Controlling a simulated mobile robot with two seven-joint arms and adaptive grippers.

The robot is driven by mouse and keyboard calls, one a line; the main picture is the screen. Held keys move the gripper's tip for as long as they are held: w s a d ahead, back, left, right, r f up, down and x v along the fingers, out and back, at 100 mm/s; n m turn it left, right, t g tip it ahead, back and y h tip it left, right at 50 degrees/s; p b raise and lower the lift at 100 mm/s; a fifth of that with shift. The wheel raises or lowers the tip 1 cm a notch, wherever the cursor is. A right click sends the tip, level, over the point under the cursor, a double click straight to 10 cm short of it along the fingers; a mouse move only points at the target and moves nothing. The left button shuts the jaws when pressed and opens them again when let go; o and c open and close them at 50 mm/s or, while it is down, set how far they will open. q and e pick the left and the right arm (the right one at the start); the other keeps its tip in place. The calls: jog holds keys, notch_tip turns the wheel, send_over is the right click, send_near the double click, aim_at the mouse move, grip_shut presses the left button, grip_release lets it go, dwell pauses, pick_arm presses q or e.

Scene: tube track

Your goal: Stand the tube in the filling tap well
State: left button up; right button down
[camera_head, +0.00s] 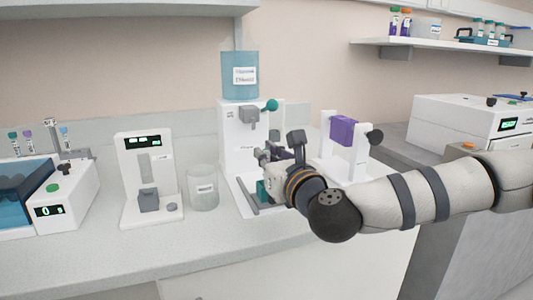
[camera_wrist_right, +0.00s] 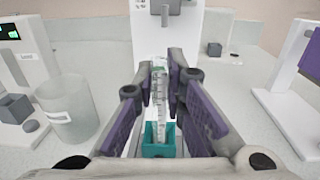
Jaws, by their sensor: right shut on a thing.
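My right gripper (camera_head: 272,162) is shut on a clear tube (camera_wrist_right: 159,88). In the right wrist view the tube stands about upright between the purple-padded fingers (camera_wrist_right: 162,82). Its lower end overlaps the teal well (camera_wrist_right: 158,150); I cannot tell how deep it sits or whether it touches the bottom. The teal well also shows in the head view (camera_head: 262,191), partly hidden by the gripper. The white filling tap stand (camera_head: 236,140) rises behind, with a grey tap (camera_head: 249,114) and a teal knob under a blue bottle (camera_head: 240,75). My left gripper is out of view.
An empty glass beaker (camera_head: 203,188) stands left of the tap stand. A white device with a display (camera_head: 146,175) is further left. A white stand with a purple block (camera_head: 343,130) is close on the right, behind my right arm. The counter's front strip is clear.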

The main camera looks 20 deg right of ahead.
jog(key=shift+f, duration=0.35)
jog(key=c, duration=1.6)
grip_release()
jog(key=shift+o, duration=0.2)
jog(key=s, duration=0.7)
jog(key=shift+s+d, duration=0.25)
jog(key=shift+d, duration=0.15)
